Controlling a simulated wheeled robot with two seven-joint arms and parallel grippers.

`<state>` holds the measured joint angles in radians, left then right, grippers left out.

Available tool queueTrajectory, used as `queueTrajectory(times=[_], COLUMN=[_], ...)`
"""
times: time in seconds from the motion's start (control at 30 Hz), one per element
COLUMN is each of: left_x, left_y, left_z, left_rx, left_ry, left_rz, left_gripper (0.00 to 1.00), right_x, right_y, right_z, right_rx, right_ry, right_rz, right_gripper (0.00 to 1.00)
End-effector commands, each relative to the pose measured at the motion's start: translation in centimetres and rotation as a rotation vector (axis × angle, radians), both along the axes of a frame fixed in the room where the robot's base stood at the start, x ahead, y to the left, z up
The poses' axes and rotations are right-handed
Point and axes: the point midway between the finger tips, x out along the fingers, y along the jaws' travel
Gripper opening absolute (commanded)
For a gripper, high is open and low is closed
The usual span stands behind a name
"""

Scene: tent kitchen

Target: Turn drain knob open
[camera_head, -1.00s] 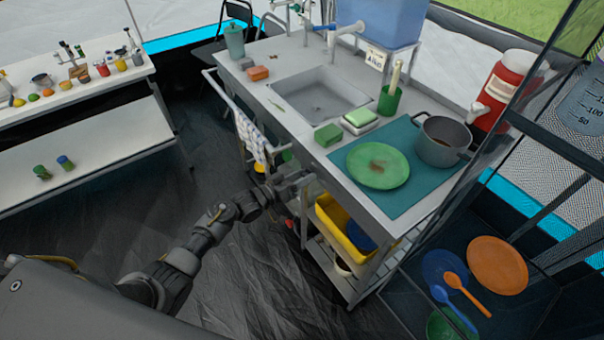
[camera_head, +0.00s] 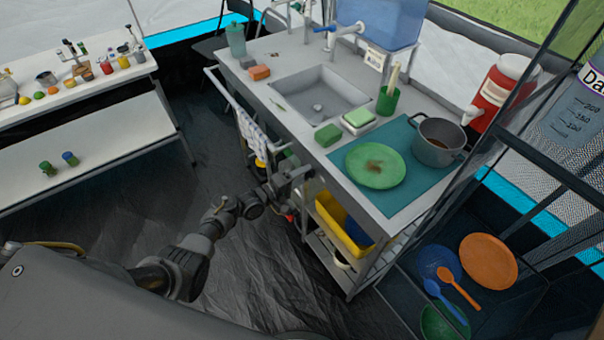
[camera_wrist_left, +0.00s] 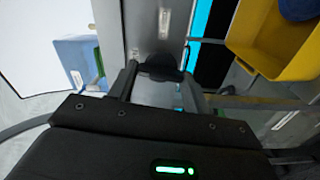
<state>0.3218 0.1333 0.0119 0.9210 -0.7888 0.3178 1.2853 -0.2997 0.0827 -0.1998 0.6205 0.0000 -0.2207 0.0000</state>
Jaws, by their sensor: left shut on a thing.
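My left gripper (camera_head: 296,172) is at the front of the sink unit, below the counter edge. In the left wrist view its fingers (camera_wrist_left: 157,74) are close around a small dark piece (camera_wrist_left: 160,66), which looks like the drain knob. The knob's full shape and its turn angle are hidden by the fingers. In the head view the knob cannot be made out behind the gripper and under the counter. The sink basin (camera_head: 296,88) is above it, with a small round drain at its bottom. My right gripper is not in view.
A yellow bin (camera_head: 335,226) is on the shelf just right of the gripper. A checked towel (camera_head: 250,133) hangs from the front rail to its left. A green plate (camera_head: 374,166) and a pot (camera_head: 440,142) stand on the counter. The dark floor in front is clear.

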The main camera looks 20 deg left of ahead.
Motion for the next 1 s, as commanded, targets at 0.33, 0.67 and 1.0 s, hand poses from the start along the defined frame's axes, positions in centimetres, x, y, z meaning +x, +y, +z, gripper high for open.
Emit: queueTrajectory(times=[0.33, 0.67, 1.0], left_x=[-0.03, -0.04, -0.04], left_y=[0.03, 0.03, 0.03], left_z=[-0.08, -0.16, -0.15], left_rx=[-0.106, -0.127, -0.126], left_ry=[0.089, 0.107, 0.106], left_rz=[0.0, 0.001, 0.0], left_gripper=[0.26, 0.26, 0.62], right_x=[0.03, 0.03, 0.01], right_y=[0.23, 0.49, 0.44], right_z=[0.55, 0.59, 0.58], right_rx=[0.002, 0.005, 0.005], right_ry=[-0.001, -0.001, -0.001], right_rz=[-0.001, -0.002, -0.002], right_gripper=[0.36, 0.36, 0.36])
